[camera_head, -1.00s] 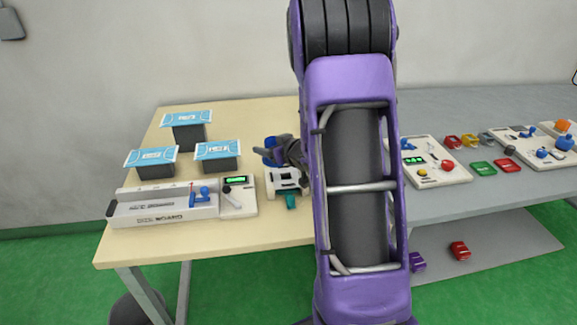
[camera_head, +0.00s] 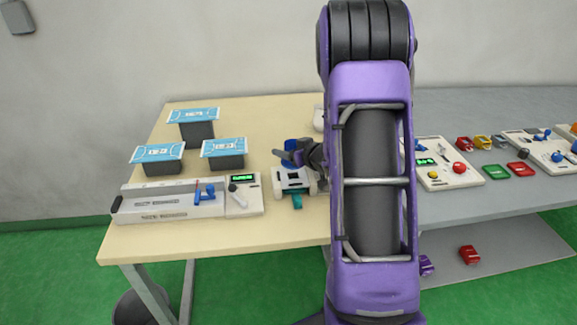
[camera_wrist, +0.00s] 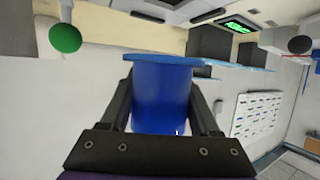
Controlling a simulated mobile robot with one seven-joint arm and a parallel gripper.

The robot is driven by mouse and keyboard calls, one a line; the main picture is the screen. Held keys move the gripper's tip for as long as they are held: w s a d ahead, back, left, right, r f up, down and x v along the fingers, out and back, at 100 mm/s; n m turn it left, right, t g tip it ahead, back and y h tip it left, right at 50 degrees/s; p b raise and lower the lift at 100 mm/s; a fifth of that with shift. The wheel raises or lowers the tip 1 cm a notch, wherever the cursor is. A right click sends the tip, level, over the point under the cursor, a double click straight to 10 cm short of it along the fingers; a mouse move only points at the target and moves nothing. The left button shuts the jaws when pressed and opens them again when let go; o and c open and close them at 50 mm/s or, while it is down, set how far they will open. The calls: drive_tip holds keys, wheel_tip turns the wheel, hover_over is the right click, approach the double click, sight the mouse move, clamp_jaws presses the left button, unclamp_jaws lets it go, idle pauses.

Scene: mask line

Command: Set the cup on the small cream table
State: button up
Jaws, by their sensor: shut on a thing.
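My gripper (camera_wrist: 165,115) is shut on a blue cup (camera_wrist: 162,95), which sits between the two dark fingers in the wrist view. The cup has a wider rim at the top of that picture. In the head view the cup (camera_head: 290,146) shows as a small blue patch by my gripper (camera_head: 292,155), partly hidden by it. They are over the cream table (camera_head: 190,242), above a small white device. I cannot tell how high the cup is above the table. My purple arm hides the table's right part.
On the cream table stand several dark boxes with light-blue tops (camera_head: 223,150), a long white machine (camera_head: 165,203) with a green display, and a white device (camera_head: 290,178). A grey table (camera_head: 505,210) with devices and coloured parts adjoins at right. The front strip of the cream table is bare.

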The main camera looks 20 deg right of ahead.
sight(288, 170)
drive_tip(key=shift+f, duration=2.25)
drive_tip(key=shift+f+b, duration=0.15)
drive_tip(key=shift+b, duration=0.2)
drive_tip(key=o, duration=1.4)
